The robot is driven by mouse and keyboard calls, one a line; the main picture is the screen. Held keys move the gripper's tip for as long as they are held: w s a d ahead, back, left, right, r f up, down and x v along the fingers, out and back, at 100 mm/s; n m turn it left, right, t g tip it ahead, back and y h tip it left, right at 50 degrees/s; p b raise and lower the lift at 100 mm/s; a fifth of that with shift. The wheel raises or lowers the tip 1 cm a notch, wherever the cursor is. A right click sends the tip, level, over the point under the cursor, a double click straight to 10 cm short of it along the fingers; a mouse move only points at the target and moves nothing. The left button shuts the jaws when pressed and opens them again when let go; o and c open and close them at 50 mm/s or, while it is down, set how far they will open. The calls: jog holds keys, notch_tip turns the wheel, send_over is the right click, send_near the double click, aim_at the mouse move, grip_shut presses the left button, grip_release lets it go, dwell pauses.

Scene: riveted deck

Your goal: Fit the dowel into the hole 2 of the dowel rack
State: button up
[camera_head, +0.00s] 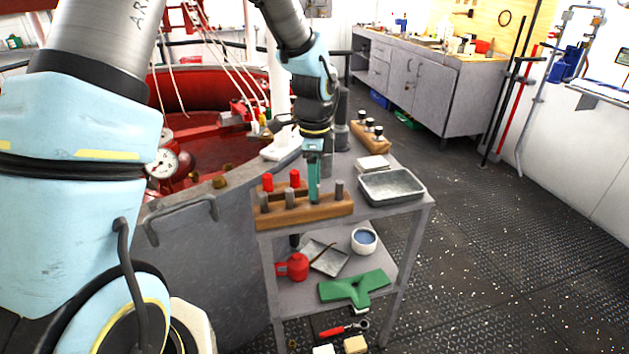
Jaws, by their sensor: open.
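The wooden dowel rack (328,211) lies along the near edge of the small grey trolley's top. Several pegs stand in it: grey ones at the left, middle-left and right, with two red-topped pegs (294,179) standing at the back left. My gripper (314,198) points straight down over the rack, between the middle-left grey peg (290,198) and the right grey peg (339,190). Its teal fingers are open and reach close to the rack's top. Whether a dowel stands between or behind the fingers is hidden. I cannot tell which hole is number 2.
A grey metal tray (392,186) and a pale block (372,163) lie right of the rack. A second wooden block with dark pegs (371,138) stands further back. A green bracket (352,288), white cup (364,240) and red item (293,266) sit on the lower shelf.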

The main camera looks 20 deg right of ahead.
jog(key=shift+r, duration=0.1)
notch_tip(320, 180, up, 11)
jog(key=b, duration=0.1)
jog(key=shift+f+b, duration=0.2)
jog(key=shift+b, duration=0.2)
dwell(0.3)
jog(key=s+a+f+n, duration=0.2)
jog(key=a+n, duration=0.9)
jog(key=a, duration=0.4)
jog(key=s+a+f+n+t, duration=0.1)
jog(key=s+a+f+n, duration=0.1)
jog(key=a+n, duration=1)
jog(key=a+f, duration=0.1)
jog(key=a, duration=0.2)
jog(key=shift+f+t, duration=0.25)
jog(key=shift+t, duration=0.05)
